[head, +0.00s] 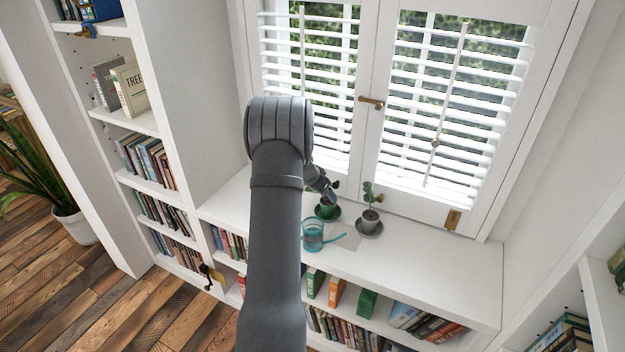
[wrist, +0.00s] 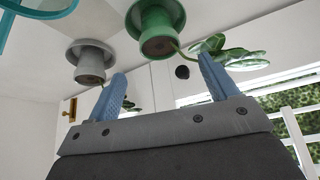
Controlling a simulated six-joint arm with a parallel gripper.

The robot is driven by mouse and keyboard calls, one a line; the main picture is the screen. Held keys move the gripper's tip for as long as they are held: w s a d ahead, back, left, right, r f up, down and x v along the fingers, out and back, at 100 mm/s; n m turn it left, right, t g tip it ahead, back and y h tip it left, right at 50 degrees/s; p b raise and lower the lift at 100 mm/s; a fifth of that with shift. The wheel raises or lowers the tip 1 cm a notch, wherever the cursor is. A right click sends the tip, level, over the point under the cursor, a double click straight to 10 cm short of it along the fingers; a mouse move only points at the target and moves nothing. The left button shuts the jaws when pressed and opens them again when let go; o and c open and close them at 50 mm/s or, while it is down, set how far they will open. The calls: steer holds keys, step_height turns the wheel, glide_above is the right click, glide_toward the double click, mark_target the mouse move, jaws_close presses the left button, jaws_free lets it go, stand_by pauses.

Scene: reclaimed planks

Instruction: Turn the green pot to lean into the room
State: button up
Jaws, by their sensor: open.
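The green pot (head: 327,212) stands on the white sill below the window, partly behind my gripper. In the wrist view, which looks upside down, the green pot (wrist: 153,22) is upright on a green saucer, with brown soil showing. Its stem slants to the right, toward the window side, and its green leaves (wrist: 240,58) are partly hidden behind the right finger. My gripper (wrist: 161,64) is open and empty, its blue fingers apart near the pot and plant; contact cannot be told. In the head view my gripper (head: 323,185) is small and partly hidden by my arm.
A grey pot (head: 369,222) with a plant stands just right of the green pot. A teal watering can (head: 312,236) stands in front. Window shutters (head: 455,110) rise close behind. The sill's right part (head: 440,265) is clear. Book shelves lie below and left.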

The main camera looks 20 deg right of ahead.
mark_target(329, 201)
steer(key=v, duration=0.9)
steer(key=x, duration=1.7)
steer(key=shift+f, duration=0.2)
